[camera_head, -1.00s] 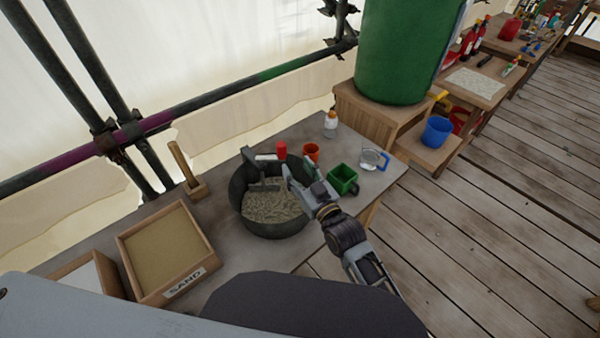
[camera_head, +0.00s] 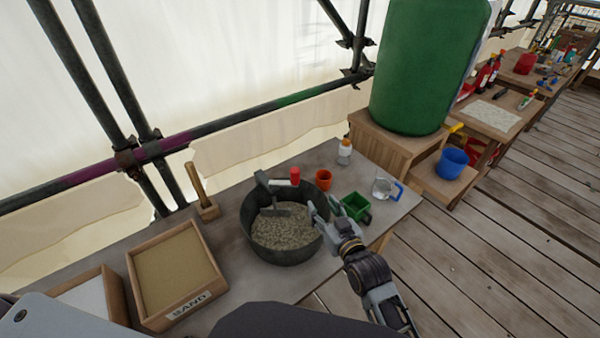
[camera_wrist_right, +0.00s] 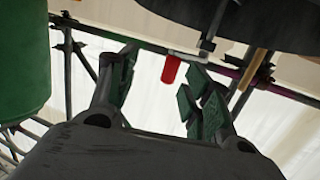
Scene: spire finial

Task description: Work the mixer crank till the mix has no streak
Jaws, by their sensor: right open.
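The mixer is a dark round tub (camera_head: 252,238) on the bench, holding a grey, grainy mix (camera_head: 285,232). I cannot make out clear streaks at this size. A grey paddle (camera_head: 274,209) stands in the mix, under a crank with a red upright grip (camera_head: 295,176). My right gripper (camera_head: 324,210) is open and empty at the tub's right rim, nearer me than the red grip and apart from it. In the right wrist view the red grip (camera_wrist_right: 171,69) shows beyond and between the spread fingers (camera_wrist_right: 165,88). My left gripper is out of view.
A green scoop-like box (camera_head: 356,207), an orange cup (camera_head: 323,179), a clear jug (camera_head: 383,188) and a white bottle (camera_head: 345,152) stand close to the tub. The sand box (camera_head: 134,290) and a wooden-handled tool (camera_head: 208,210) are to its left. A green barrel (camera_head: 425,70) stands behind right.

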